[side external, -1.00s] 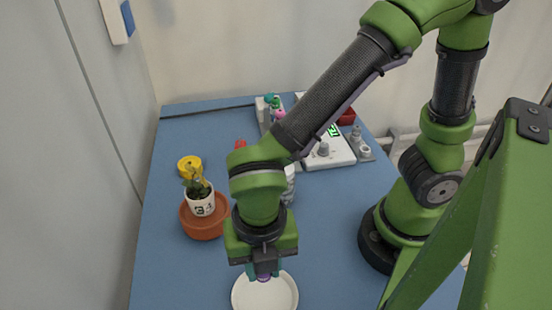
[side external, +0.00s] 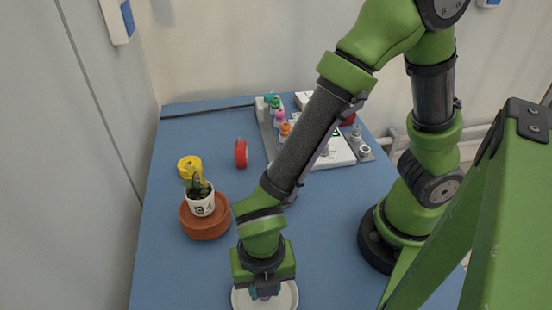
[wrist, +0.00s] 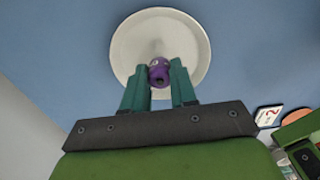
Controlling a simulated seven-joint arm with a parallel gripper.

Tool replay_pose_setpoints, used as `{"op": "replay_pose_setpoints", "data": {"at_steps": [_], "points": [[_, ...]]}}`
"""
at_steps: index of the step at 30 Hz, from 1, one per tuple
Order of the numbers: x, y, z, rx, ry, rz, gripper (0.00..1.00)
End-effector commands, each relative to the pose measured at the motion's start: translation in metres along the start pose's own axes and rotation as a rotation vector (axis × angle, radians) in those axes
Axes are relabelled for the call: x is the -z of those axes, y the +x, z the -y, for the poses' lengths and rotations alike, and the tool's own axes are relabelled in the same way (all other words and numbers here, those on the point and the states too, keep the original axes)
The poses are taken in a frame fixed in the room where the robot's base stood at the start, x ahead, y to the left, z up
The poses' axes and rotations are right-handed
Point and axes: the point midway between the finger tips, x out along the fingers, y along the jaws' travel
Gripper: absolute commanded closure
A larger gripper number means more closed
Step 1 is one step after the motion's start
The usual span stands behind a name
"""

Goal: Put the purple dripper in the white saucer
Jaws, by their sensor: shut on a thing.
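My gripper (wrist: 159,80) is shut on the purple dripper (wrist: 159,72), which sits between its two teal fingers in the wrist view. The white saucer (wrist: 134,32) lies on the blue table, and the dripper shows against its inside. I cannot tell whether the dripper touches the saucer. In the side view my gripper (side external: 264,294) is low over the white saucer (side external: 291,298), hiding its middle and the dripper.
Left of my arm a potted plant (side external: 200,201) stands on a terracotta base (side external: 206,228), near a yellow roll (side external: 189,165). Several coloured bottles (side external: 280,117) and a white device (side external: 341,153) are at the back.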

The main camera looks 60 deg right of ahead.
Motion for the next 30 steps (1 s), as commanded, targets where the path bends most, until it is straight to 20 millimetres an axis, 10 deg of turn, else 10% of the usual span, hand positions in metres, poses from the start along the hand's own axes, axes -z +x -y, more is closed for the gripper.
{"op": "replay_pose_setpoints", "data": {"at_steps": [2,3,9,30], "points": [[0.0,-0.0001,0.0,0.0,0.0,0.0,1.0],[0.0,-0.0001,0.0001,0.0,0.0,0.0,0.7],[0.0,-0.0002,0.0,0.0,0.0,0.0,0.43],[0.0001,-0.0096,-0.0011,-0.004,0.001,0.0,0.43]]}}
